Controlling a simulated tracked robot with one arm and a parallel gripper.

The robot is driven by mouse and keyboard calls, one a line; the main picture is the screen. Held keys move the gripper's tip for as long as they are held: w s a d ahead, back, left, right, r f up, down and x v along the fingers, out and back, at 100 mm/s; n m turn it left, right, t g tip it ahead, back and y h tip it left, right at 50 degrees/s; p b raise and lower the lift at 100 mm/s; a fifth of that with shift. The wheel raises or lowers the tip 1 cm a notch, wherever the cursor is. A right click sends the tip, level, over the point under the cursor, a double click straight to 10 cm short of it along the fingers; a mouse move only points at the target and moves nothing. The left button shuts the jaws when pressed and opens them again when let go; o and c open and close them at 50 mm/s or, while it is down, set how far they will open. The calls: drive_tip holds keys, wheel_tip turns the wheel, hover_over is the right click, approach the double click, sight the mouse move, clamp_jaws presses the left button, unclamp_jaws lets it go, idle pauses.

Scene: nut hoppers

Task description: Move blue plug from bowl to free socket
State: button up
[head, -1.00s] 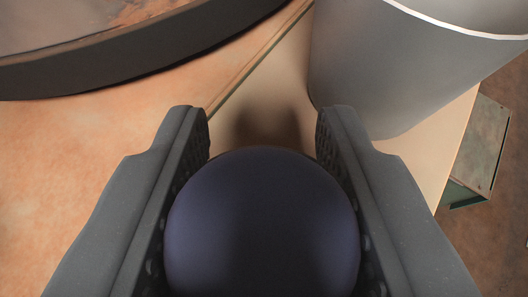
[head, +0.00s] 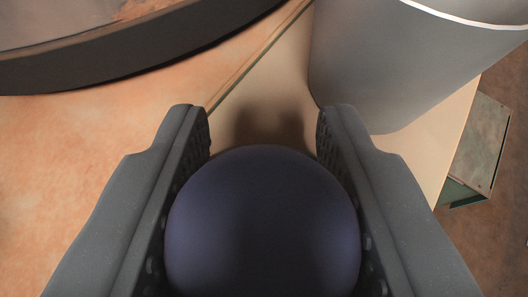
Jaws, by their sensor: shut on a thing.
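My gripper (head: 262,125) is shut on the blue plug (head: 262,225), which shows as a dark blue rounded top between the two grey fingers. The plug fills the lower middle of the head view, and its lower part is hidden. The fingertips reach past the plug over a pale surface, where a soft shadow falls. I cannot make out the bowl or a free socket for certain in this view.
A tall grey cylindrical container (head: 405,65) with a white rim stands at the upper right, on the pale surface (head: 290,70). A large dark curved rim (head: 130,55) spans the upper left. A greenish box (head: 478,150) is at the right. Bare orange-brown surface (head: 75,170) lies at the left.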

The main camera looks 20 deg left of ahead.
drive_tip(key=shift+f, duration=0.35)
idle(0.3)
drive_tip(key=o, duration=0.8)
drive_tip(key=b+v, duration=0.3)
drive_tip(key=v, duration=0.8)
idle(0.4)
drive_tip(key=shift+f, duration=0.1)
drive_tip(key=s+a+r+m+t+h+b, duration=0.1)
drive_tip(key=s+r+m+t+h+b, duration=0.2)
drive_tip(key=s+r, duration=1.3)
drive_tip(key=shift+a+r+t+h, duration=0.3)
drive_tip(key=shift+r+t, duration=0.1)
drive_tip(key=shift+r, duration=0.2)
